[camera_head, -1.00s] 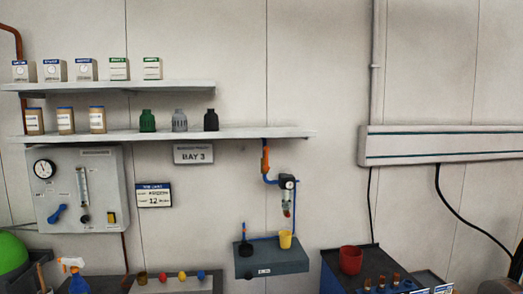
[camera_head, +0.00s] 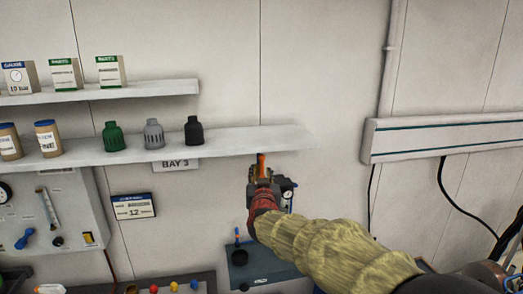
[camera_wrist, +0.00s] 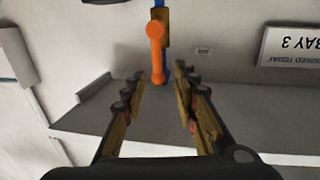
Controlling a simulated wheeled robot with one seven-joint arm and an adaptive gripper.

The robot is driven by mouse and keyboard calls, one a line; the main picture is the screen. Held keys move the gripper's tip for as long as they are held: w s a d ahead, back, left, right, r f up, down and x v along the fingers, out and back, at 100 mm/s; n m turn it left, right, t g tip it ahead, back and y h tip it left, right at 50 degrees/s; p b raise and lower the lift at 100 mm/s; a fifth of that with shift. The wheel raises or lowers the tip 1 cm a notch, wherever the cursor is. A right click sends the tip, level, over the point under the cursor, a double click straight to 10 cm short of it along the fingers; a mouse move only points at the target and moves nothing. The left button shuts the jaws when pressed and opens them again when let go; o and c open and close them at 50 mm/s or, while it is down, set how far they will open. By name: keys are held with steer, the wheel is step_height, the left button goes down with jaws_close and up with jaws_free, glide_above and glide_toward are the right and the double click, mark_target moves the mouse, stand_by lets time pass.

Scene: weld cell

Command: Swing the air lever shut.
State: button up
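The air lever (camera_head: 261,162) is orange and sits on the blue air pipe just under the lower shelf's front edge, partly hidden by my gripper in the head view. In the wrist view the orange lever (camera_wrist: 155,48) hangs from a brass valve body (camera_wrist: 165,27) on the blue pipe (camera_wrist: 159,5). My gripper (camera_wrist: 158,72) is open there, one finger to each side, and the lever's end lies just beyond and between the fingertips. Nothing is held. The head view shows my gripper (camera_head: 262,178) in front of the pipe, beside the regulator (camera_head: 287,190).
The lower shelf (camera_head: 230,142) runs close above my gripper, with green, grey and black caps on it. The BAY 3 sign (camera_head: 176,166) hangs left of the valve.

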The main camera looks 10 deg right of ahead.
mark_target(262, 164)
steer(key=shift+w+d+r, duration=0.15)
steer(key=shift+w+d, duration=0.1)
steer(key=shift+w, duration=0.35)
steer(key=w, duration=0.3)
steer(key=w+d, duration=0.1)
steer(key=w, duration=0.2)
steer(key=shift+w+d, duration=0.2)
steer(key=shift+w, duration=0.15)
steer(key=shift+c, duration=0.9)
jaws_close()
